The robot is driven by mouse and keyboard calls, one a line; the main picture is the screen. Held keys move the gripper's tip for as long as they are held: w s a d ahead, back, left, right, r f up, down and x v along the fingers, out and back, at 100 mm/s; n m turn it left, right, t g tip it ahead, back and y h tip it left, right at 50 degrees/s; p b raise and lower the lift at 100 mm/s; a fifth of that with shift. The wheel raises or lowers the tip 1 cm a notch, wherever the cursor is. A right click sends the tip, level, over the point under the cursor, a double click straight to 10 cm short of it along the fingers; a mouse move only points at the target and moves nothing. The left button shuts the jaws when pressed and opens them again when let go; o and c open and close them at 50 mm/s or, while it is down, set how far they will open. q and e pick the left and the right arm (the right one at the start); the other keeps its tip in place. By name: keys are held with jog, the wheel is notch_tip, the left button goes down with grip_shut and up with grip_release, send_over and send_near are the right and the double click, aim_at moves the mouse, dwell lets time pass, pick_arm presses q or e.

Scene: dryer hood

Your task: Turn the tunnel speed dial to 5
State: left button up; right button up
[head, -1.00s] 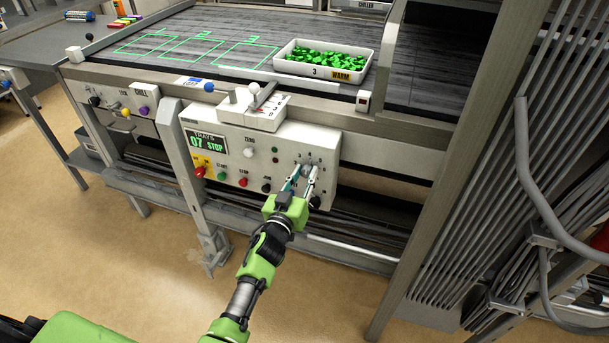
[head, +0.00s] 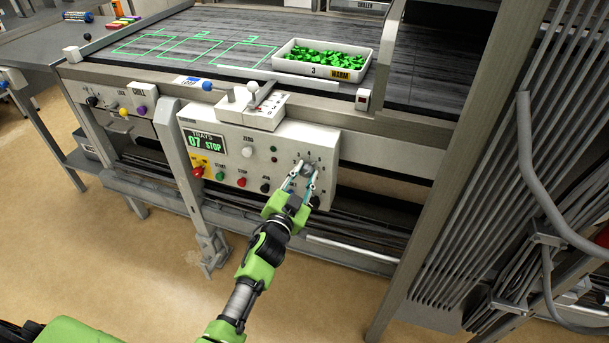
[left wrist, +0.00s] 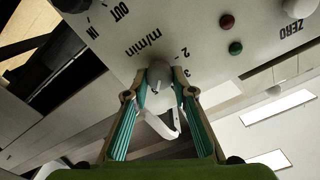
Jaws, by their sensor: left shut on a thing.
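The tunnel speed dial (head: 307,169) is a small grey knob at the lower right of the white control panel, with small marks around it. My left gripper (head: 303,175) reaches it from below, with one finger on each side, shut on it. In the left wrist view the rounded dial (left wrist: 159,76) sits between the fingertips of the gripper (left wrist: 160,88). The printed "m/min" and the numbers 2 and 3 show beside it; other numbers are hidden. I cannot tell which number the dial points to. My right gripper is not in view.
The panel's display (head: 207,143) reads "TRAYS 07 STOP". A white ZERO knob (head: 247,152), a red button (head: 242,182) and a black JOG button (head: 265,188) are to the dial's left. A tray of green pieces (head: 325,62) stands on the belt above.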

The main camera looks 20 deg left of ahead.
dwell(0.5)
pick_arm(q)
jog(key=o, duration=1.1)
jog(key=s, duration=1.2)
jog(key=shift+a, duration=0.2)
jog(key=shift+f, duration=0.1)
